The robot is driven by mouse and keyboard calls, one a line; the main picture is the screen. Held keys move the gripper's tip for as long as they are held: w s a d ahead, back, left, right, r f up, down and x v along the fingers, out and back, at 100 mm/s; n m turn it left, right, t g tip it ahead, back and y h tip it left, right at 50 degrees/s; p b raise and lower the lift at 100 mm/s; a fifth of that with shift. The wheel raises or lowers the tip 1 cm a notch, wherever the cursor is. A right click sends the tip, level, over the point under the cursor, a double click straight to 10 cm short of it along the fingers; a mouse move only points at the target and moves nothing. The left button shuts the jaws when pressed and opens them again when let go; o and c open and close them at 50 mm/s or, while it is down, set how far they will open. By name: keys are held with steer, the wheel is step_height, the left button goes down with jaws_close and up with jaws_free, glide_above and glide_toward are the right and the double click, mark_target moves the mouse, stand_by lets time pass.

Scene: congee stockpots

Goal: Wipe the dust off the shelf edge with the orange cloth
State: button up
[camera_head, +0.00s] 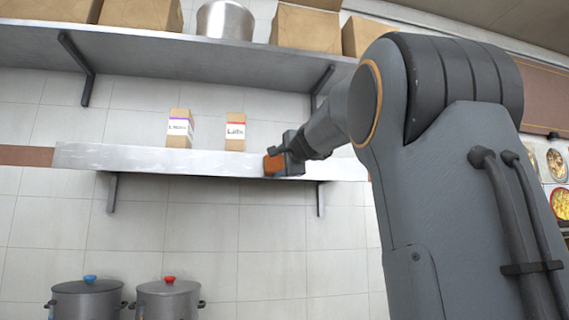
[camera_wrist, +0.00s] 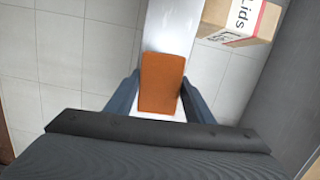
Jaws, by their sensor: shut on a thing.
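The orange cloth (camera_head: 273,164) is a small block-like piece between the fingers of my gripper (camera_head: 288,160), at the right part of the lower metal shelf's front edge (camera_head: 205,165). In the wrist view the cloth (camera_wrist: 161,82) stands between the two fingers of my gripper (camera_wrist: 160,95), over the pale shelf surface (camera_wrist: 172,25). The gripper is shut on the cloth. The cloth appears to be at the shelf edge, but I cannot tell whether it touches it. Dust on the edge is not clearly discernible.
Two cartons stand on the lower shelf: a purple-labelled one (camera_head: 180,128) and the "Lids" box (camera_head: 235,132), close to my gripper. An upper shelf (camera_head: 200,62) holds boxes and a metal pot (camera_head: 225,20). Two lidded stockpots (camera_head: 87,300) (camera_head: 168,300) stand below.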

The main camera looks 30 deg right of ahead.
steer(key=shift+w+a+p, duration=0.15)
steer(key=shift+a, duration=0.4)
steer(key=shift+w+a+p, duration=0.15)
steer(key=shift+a, duration=0.35)
steer(key=shift+f, duration=0.1)
steer(key=shift+s+a+b, duration=0.25)
steer(key=shift+s+b, duration=0.05)
steer(key=shift+s, duration=0.65)
steer(key=shift+s+a+b, duration=0.25)
steer(key=shift+s+b, duration=0.05)
steer(key=shift+s, duration=0.7)
steer(key=shift+s+a+b, duration=0.25)
steer(key=shift+s+b, duration=0.05)
steer(key=shift+s, duration=0.65)
steer(key=shift+s, duration=0.15)
steer(key=shift+s+a, duration=0.2)
steer(key=shift+s, duration=0.45)
steer(key=shift+s+a, duration=0.2)
steer(key=shift+s, duration=0.45)
